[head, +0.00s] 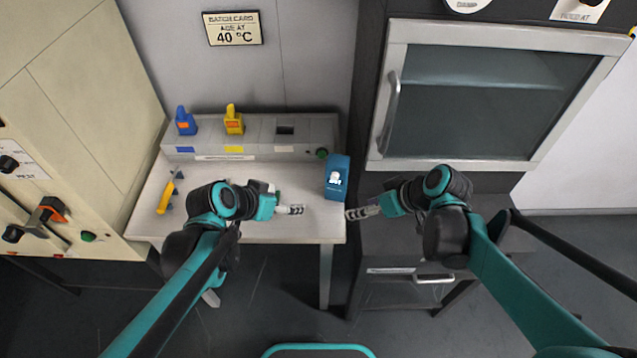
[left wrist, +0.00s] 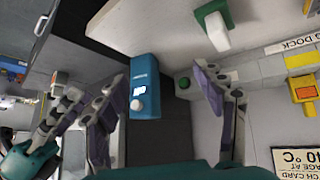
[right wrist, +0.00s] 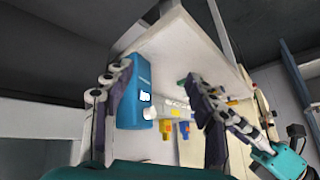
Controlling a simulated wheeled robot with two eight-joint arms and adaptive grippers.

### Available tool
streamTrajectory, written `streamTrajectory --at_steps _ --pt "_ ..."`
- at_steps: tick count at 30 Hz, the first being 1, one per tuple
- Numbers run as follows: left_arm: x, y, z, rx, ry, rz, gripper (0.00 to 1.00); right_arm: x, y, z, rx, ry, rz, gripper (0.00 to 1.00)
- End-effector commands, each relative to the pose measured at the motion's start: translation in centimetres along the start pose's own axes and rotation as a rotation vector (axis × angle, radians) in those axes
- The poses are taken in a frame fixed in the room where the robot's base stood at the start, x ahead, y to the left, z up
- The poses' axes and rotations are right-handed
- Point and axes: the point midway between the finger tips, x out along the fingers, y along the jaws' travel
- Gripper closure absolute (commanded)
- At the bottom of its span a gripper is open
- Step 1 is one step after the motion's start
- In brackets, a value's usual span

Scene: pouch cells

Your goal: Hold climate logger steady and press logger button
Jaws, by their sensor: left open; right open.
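The climate logger (head: 337,177) is a blue upright box at the table's right edge, with a small white display. In the left wrist view the logger (left wrist: 146,75) shows a round white button (left wrist: 137,105) below its display. My left gripper (head: 298,210) is open, left of and in front of the logger, apart from it. My right gripper (head: 355,213) is open, just off the table's right edge and close to the logger's front right. The logger (right wrist: 133,95) shows beside one finger in the right wrist view; I cannot tell whether they touch.
The white table (head: 235,225) carries a grey dock (head: 262,150) at the back with a blue and a yellow handheld unit. A yellow tool (head: 167,195) lies left. A green-and-white item (left wrist: 214,28) stands near my left gripper. A glass-door oven (head: 480,100) stands right.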

Motion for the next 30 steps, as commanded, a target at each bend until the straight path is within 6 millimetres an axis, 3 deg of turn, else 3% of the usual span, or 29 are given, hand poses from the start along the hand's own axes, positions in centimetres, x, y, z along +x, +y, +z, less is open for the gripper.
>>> streamTrajectory --at_steps 3,9,15,22,30 --pt "-3.3 -0.2 1.3 -0.07 -0.034 -0.077 0.31 1.5 0.9 -1.7 -0.1 0.048 -0.095 0.43" --pt "-8.0 -0.9 3.9 -0.186 -0.067 -0.213 0.31 4.0 2.0 -3.6 -0.292 0.17 -0.237 0.43" --pt "-11.1 -1.5 6.0 -0.269 -0.073 -0.315 0.31 5.6 2.8 -4.1 -0.442 0.288 -0.318 0.43" --pt "-12.8 -1.9 7.2 -0.318 -0.068 -0.376 0.31 6.4 3.2 -4.1 -0.537 0.372 -0.355 0.43" --pt "-12.9 -2.1 7.7 -0.329 -0.066 -0.391 0.31 7.6 2.8 -4.3 -0.562 0.391 -0.364 0.43"
